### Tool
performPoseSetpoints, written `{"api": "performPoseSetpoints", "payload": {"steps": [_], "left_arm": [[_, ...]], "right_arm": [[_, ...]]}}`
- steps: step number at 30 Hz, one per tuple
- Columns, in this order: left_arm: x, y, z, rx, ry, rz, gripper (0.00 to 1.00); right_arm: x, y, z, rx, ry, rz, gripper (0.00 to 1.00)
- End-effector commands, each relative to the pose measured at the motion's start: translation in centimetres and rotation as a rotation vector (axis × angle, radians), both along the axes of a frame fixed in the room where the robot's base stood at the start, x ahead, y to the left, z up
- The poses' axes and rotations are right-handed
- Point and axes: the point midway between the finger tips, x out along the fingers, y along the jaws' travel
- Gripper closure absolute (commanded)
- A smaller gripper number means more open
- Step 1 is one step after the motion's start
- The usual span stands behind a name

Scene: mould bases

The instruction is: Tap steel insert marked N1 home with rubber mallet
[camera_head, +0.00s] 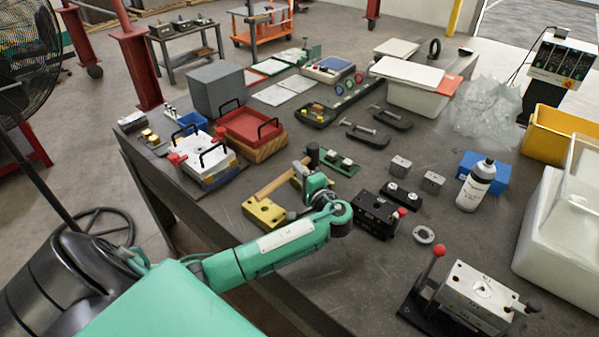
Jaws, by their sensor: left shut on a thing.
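A rubber mallet with a wooden handle (281,181) and a dark head (312,154) is at the middle of the bench. My left gripper (301,175) is shut on the mallet's handle near the head; its fingers are small and partly hidden. A steel block (478,292) sits in a dark fixture with a red-knobbed lever (438,252) at the front right. It has a pale top opening and small marks that I cannot read surely. Two small steel cubes (400,166) (433,182) stand further back; their marks are unreadable. My right gripper is not in view.
A yellow block (264,213) and a black block with a red knob (376,214) flank my left wrist. A steel ring (424,235), white bottle (476,187) and blue box (493,165) lie to the right. Red and white trays (250,125) stand back left. Bare bench lies at front centre.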

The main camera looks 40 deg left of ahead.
Motion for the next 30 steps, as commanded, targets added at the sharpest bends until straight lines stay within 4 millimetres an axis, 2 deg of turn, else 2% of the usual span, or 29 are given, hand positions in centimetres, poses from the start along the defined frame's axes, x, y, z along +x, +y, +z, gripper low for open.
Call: {"api": "performPoseSetpoints", "payload": {"steps": [2, 11, 30], "left_arm": [[0.0, 0.0, -0.4, 0.000, -0.001, 0.000, 1.00], [0.0, 0.0, -5.1, -0.001, -0.002, 0.001, 1.00], [-0.1, -0.2, -5.6, -0.003, 0.015, -0.002, 1.00]], "right_arm": [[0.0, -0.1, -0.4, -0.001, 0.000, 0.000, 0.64], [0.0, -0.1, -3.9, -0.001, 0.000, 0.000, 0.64], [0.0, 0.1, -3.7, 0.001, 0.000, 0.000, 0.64]]}}
